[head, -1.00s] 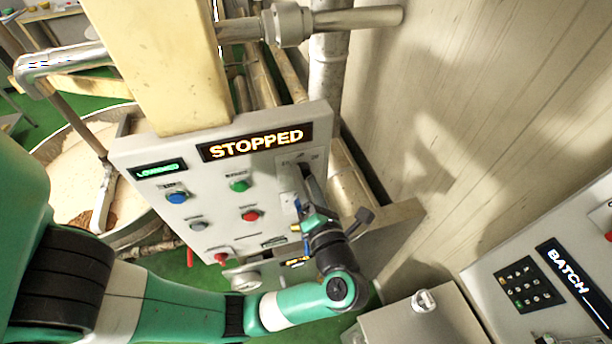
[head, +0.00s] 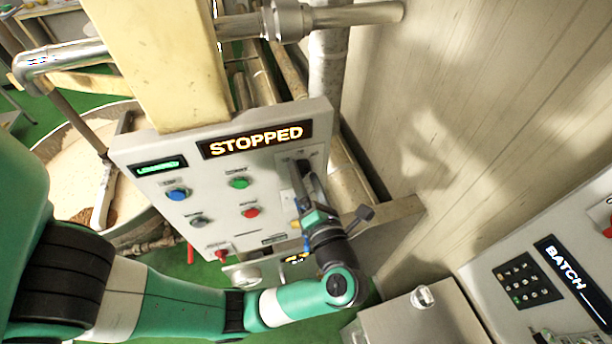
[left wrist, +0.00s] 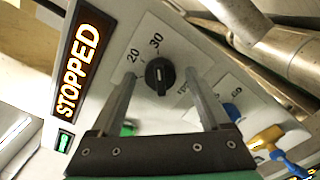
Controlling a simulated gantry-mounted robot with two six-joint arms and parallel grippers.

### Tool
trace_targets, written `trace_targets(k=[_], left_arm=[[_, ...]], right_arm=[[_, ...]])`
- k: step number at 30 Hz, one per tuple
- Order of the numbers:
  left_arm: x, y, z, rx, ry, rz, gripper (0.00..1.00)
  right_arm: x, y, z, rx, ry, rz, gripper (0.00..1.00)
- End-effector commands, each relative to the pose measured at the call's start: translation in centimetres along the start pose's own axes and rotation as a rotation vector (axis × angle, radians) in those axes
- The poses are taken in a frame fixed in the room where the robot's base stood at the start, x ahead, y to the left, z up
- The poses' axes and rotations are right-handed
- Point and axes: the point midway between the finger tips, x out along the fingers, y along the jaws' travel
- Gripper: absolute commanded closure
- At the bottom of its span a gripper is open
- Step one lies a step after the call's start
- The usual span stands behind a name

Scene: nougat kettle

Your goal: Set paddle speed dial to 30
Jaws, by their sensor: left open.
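The paddle speed dial is a black round knob (left wrist: 159,76) on a light panel plate, with the printed marks 20 and 30 above it in the left wrist view. Its pointer is too small to read surely. My left gripper (left wrist: 163,72) is open, with one finger on each side of the knob and a gap visible on both sides. In the head view my left gripper (head: 304,172) reaches the right part of the control panel (head: 215,187) and hides the dial. My right gripper is not in view.
The panel's display (head: 256,139) reads STOPPED. Blue (head: 178,195), green (head: 239,183) and red (head: 250,212) buttons sit left of my gripper. A yellow-and-blue handle (left wrist: 265,139) is near the right finger. A BATCH panel (head: 568,276) stands at right.

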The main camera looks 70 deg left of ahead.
Motion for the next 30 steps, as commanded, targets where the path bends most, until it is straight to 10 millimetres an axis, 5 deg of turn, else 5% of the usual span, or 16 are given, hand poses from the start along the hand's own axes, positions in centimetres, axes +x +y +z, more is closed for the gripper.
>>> trace_targets(k=[5, 18, 30], left_arm=[[-1.9, -0.2, 0.0, 0.0, -0.004, -0.003, 0.2], [-10.9, -0.2, 0.0, -0.001, -0.002, -0.001, 0.2], [-11.6, 0.0, 0.0, 0.0, 0.0, 0.0, 0.2]], right_arm=[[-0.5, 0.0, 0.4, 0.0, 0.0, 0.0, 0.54], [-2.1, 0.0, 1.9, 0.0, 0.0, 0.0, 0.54], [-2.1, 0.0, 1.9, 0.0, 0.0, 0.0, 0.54]])
